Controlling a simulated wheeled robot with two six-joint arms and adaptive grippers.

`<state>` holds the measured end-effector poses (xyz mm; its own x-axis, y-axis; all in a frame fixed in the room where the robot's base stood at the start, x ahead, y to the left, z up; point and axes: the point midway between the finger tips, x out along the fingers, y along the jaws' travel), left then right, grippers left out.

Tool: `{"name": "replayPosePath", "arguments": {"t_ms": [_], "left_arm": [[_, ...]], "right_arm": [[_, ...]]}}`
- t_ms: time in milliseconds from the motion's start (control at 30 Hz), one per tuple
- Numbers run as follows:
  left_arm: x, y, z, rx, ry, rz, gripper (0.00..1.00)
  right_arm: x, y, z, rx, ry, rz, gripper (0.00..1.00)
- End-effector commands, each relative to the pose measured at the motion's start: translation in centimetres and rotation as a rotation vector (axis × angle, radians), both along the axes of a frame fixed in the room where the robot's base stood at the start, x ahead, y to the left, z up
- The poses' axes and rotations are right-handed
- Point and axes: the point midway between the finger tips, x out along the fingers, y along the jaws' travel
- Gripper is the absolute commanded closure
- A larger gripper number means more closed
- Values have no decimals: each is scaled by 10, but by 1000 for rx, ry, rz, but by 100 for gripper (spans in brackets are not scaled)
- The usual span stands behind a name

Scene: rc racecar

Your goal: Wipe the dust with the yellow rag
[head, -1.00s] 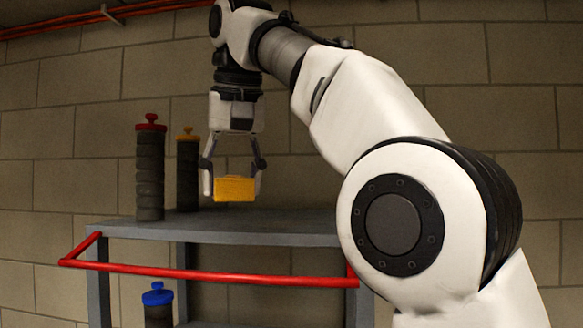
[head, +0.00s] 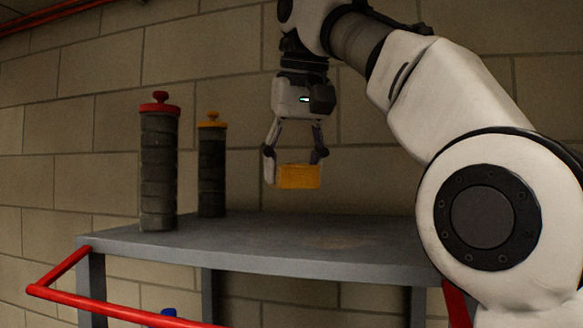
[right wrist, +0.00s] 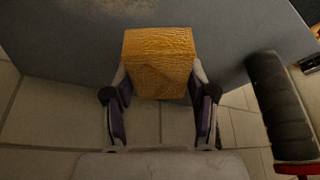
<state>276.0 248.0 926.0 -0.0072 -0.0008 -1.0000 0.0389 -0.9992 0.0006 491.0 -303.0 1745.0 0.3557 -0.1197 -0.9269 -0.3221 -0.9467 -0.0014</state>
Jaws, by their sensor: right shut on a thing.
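The yellow rag (head: 298,177) is a folded block held between the fingers of my right gripper (head: 296,165), above the grey shelf top. In the right wrist view the rag (right wrist: 158,62) shows a wrinkled surface, with the gripper fingers (right wrist: 160,95) closed on both its sides. A faint brownish dust patch (head: 340,241) lies on the shelf top, to the right of and below the rag. In the right wrist view, a speckled patch (right wrist: 150,12) shows at the top edge. My left gripper is not in view.
The grey shelf top (head: 240,238) bears a dark cylinder stack with a red cap (head: 158,170) and one with a yellow cap (head: 211,165) at its left. A red rail (head: 120,308) runs along the front. A block wall stands behind.

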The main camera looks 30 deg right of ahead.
Motion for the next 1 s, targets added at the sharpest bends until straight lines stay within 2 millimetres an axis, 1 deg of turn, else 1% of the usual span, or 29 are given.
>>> {"name": "replayPosePath", "arguments": {"t_ms": [167,300,333,400,500,633,1000], "left_arm": [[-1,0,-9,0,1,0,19],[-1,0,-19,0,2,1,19],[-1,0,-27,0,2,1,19],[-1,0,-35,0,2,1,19],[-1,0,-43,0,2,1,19],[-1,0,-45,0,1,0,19],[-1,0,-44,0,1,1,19]], "right_arm": [[-1,0,-15,0,0,1,70],[-2,1,-34,-1,1,0,70],[-1,1,-42,0,0,0,70],[-1,1,-50,0,-1,0,70],[-1,1,-57,0,-1,0,70],[-1,1,-60,0,-1,0,70],[-1,1,-59,0,-1,0,70]]}}
